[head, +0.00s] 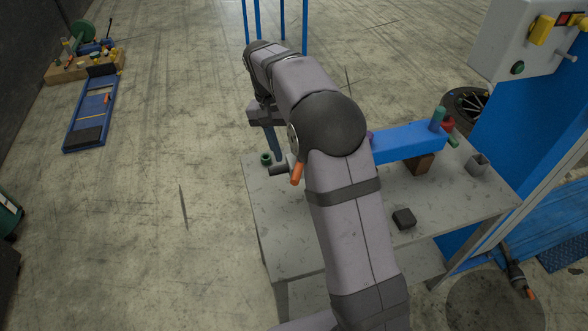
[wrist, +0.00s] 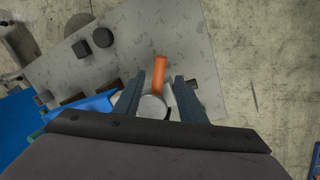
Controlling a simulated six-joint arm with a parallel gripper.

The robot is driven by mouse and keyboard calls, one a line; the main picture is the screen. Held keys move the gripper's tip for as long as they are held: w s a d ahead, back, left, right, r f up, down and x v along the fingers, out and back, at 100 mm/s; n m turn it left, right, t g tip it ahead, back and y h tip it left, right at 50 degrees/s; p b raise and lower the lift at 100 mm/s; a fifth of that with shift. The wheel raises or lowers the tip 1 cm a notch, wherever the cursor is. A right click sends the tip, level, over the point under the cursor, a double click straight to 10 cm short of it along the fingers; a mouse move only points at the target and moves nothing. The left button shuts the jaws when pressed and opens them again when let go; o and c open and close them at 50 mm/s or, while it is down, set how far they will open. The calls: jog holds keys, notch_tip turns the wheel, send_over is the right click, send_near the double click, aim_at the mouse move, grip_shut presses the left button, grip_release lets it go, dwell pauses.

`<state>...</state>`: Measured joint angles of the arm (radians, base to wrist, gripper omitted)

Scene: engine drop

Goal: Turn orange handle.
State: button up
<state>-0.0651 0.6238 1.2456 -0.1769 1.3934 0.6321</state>
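The orange handle (head: 297,173) shows in the head view as a short stub just left of my arm, over the table's left part. In the wrist view the orange handle (wrist: 160,72) sticks out from a round grey hub (wrist: 153,106). My gripper (wrist: 162,80) is open, with one dark finger on each side of the handle and hub. Gaps show between the fingers and the handle, so I see no grip. In the head view my gripper (head: 275,152) points down beside the handle, and my arm hides part of the mechanism.
The grey table (head: 285,235) carries a blue bar (head: 410,142) on a brown block, a dark block (head: 404,218) and a small green cylinder (head: 266,159). A control box (head: 510,45) on a blue frame stands at right.

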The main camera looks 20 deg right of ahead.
aim_at(294, 174)
jog(key=shift+p+x, duration=1.15)
jog(key=shift+x, duration=2.45)
jog(key=shift+r, duration=0.1)
grip_shut()
